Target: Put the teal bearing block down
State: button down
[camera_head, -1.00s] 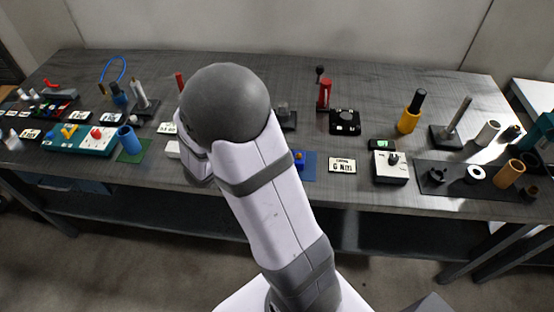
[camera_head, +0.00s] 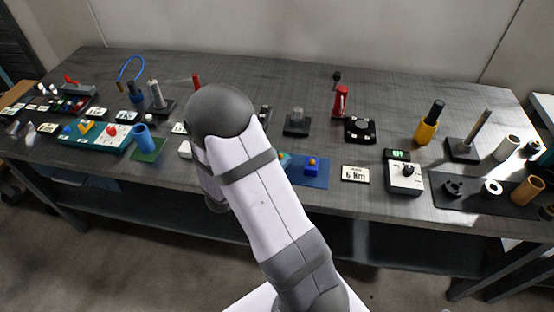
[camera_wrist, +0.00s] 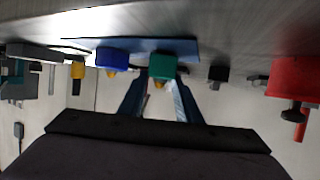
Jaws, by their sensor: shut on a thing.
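The teal bearing block (camera_wrist: 162,66), with an orange-yellow tip, is between the fingers of my gripper (camera_wrist: 160,98) in the wrist view, which shows the bench upside down. My gripper is shut on it. The block is at the blue mat (camera_wrist: 150,45); I cannot tell whether it touches it. A blue block (camera_wrist: 112,60) with an orange knob stands on the mat beside it, apart from the fingers. In the head view my arm hides the gripper and most of the teal block (camera_head: 285,158); the blue block (camera_head: 311,166) shows on the mat (camera_head: 318,178).
A label plate (camera_head: 355,174) and a white box with a knob (camera_head: 405,178) lie right of the mat. A black stand (camera_head: 297,123) and a red tool (camera_head: 340,101) are behind. A red part (camera_wrist: 292,80) shows in the wrist view.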

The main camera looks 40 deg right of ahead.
jog(key=shift+f, duration=0.2)
jog(key=c, duration=1.3)
grip_release()
